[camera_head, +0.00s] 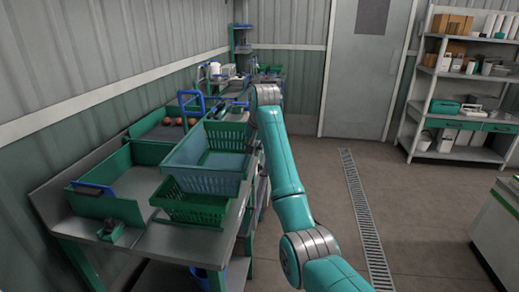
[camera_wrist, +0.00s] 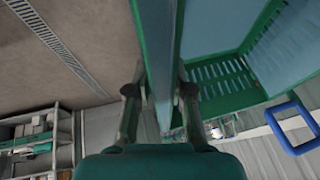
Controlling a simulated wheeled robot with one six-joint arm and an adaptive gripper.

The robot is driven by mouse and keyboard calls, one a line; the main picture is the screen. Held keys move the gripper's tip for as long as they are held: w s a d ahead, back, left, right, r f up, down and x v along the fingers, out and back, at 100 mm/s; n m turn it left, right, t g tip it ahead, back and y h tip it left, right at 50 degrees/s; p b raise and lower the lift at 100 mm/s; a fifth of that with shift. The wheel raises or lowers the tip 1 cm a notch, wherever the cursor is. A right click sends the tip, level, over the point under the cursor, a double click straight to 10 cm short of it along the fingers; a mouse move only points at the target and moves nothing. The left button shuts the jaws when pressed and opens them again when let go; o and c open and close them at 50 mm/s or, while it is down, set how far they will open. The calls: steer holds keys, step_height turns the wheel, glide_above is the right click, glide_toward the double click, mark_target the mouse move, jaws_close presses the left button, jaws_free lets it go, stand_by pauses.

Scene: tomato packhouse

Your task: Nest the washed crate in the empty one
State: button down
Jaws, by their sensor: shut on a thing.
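The held crate (camera_head: 208,180), blue-tinted mesh with a green rim, shows in the head view over the bench. In the wrist view its wall (camera_wrist: 160,40) runs between the fingers of my gripper (camera_wrist: 160,92), which is shut on it. Its slotted green floor shows at right. A green crate (camera_head: 190,212) sits on the bench below and in front of it. The held crate overlaps this crate's far part in the picture. I cannot tell whether the two touch or how deep one sits in the other. My gripper is hidden in the head view.
A green tray (camera_head: 128,185) with a blue bar stands to the left. Behind it is a tray (camera_head: 160,135) with several tomatoes and a blue frame (camera_head: 190,103). The bench (camera_head: 180,245) ends at its front right edge. Open floor (camera_head: 420,200) lies to the right.

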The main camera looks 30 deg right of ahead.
steer(key=shift+w+a+f, duration=0.1)
steer(key=shift+w+a, duration=0.6)
steer(key=shift+a, duration=0.25)
steer(key=shift+w+a, duration=0.65)
steer(key=shift+a, duration=0.3)
steer(key=shift+w+a+f, duration=0.1)
steer(key=shift+w+a, duration=0.6)
steer(key=shift+a, duration=0.25)
steer(key=shift+d+f, duration=0.1)
steer(key=shift+f, duration=0.65)
steer(key=shift+s+f, duration=0.1)
steer(key=shift+f, duration=3.45)
steer(key=c, duration=1)
jaws_free()
steer(key=shift+o, duration=0.2)
steer(key=c, duration=0.3)
